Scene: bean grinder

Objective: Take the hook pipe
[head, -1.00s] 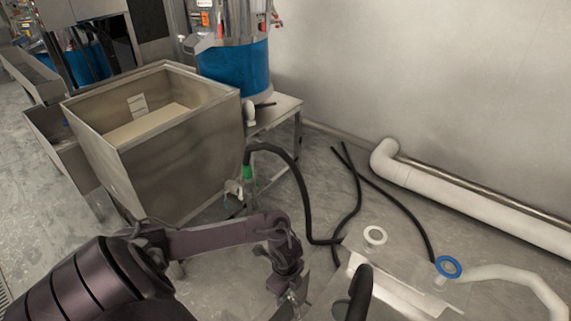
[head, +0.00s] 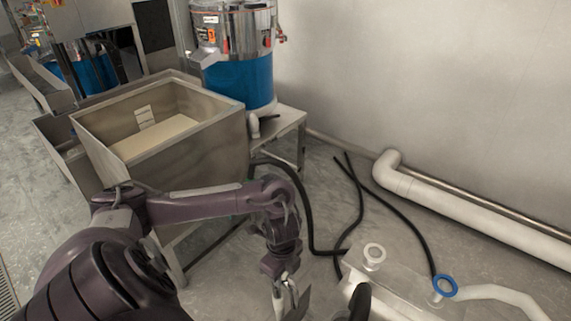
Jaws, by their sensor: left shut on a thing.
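My left gripper (head: 287,298) is at the bottom centre, pointing down, left of a pale machine top. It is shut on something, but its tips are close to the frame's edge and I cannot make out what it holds. A black curved piece (head: 360,302) stands right of the gripper, apart from it, partly cut off by the bottom edge. I cannot tell whether this is the hook pipe. Black hoses (head: 308,222) lie on the floor behind the gripper. My right gripper is not in view.
A steel hopper (head: 200,150) stands at left behind my arm. A blue and steel drum machine (head: 240,75) stands on a steel table (head: 288,125). The pale machine top (head: 400,290) carries a white ring (head: 374,254) and a blue ring (head: 445,287). A white pipe (head: 470,210) runs along the wall.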

